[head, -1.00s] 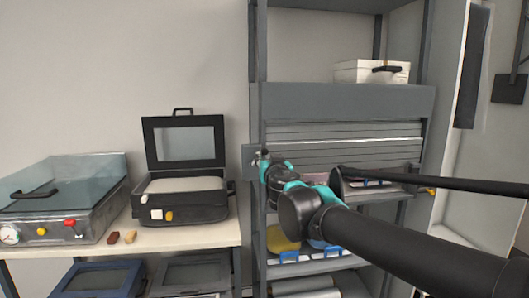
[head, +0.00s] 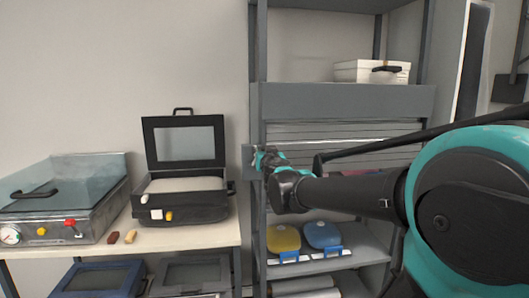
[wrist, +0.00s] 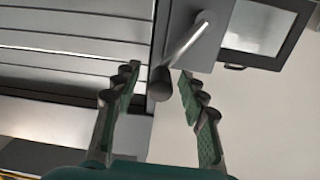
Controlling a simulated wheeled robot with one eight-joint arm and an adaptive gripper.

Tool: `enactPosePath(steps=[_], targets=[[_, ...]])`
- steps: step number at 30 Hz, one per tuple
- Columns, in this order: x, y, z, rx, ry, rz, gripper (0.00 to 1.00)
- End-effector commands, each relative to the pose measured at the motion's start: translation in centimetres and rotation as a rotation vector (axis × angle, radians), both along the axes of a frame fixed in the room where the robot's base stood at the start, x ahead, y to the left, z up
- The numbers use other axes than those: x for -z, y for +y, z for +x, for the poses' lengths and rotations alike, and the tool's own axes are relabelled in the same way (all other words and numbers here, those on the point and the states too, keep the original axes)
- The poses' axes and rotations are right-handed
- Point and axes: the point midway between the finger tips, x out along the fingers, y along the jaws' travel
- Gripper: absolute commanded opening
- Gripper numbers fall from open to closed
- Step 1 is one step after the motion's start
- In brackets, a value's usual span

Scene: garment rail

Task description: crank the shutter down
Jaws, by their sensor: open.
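The grey slatted shutter (head: 345,130) hangs partly down in the rack, below its housing; my arm hides part of its lower edge. Its slats also show at the left of the wrist view (wrist: 75,40). The crank is at the rack's left post; in the wrist view a light rod (wrist: 188,42) runs from a grey plate to a dark knob (wrist: 160,84). My gripper (wrist: 158,80) is open, with the knob between its two green-padded fingertips and gaps beside it. In the head view my gripper (head: 262,158) is at the crank plate, small and partly hidden.
A table (head: 190,240) at left holds an open black case (head: 185,207) and a glass-lidded machine (head: 65,200). A yellow item (head: 284,238) and a blue item (head: 322,235) lie on a lower shelf. A white box (head: 372,71) stands above the housing.

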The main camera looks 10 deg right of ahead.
Motion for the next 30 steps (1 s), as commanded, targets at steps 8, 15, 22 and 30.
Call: enactPosePath(steps=[8, 15, 22, 30], targets=[[-0.01, 0.00, 0.00, 0.000, 0.000, 0.000, 0.33], [-0.01, -0.01, 0.00, 0.000, 0.000, 0.000, 0.03], [-0.02, -0.01, 0.00, 0.000, 0.000, 0.000, 0.00], [0.05, -0.15, 0.01, 0.001, 0.000, 0.016, 0.00]])
